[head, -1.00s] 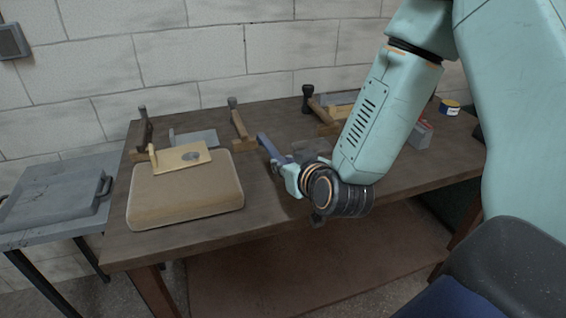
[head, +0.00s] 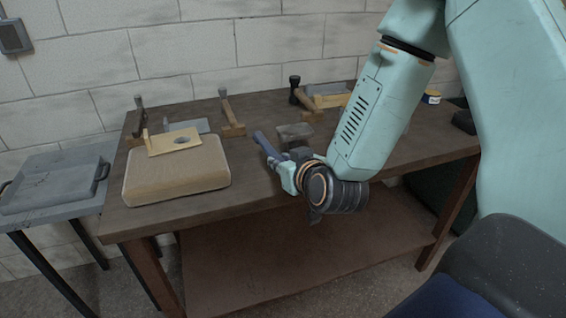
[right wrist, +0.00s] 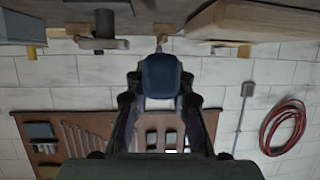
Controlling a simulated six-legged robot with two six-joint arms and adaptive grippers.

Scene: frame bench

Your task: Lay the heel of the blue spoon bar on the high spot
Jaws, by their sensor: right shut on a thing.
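The blue spoon bar (head: 265,143) is held in my right gripper (head: 287,168), which is shut on it. The bar points up and left over the bench, right of the tan pad. In the right wrist view the blue bar (right wrist: 160,76) shows end-on between the fingers (right wrist: 160,98). A yellow panel (head: 160,146) with an upright tab at its left lies on the pad (head: 178,176). A grey oval spot (head: 182,140) on the panel seems to be the high spot. The bar is clear of the panel. My left gripper is not in view.
Hammers stand along the back of the wooden bench (head: 250,180), one of them here (head: 230,112). A grey block (head: 295,131) lies just beyond the bar. A side table (head: 58,185) stands at the left. The bench between pad and gripper is clear.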

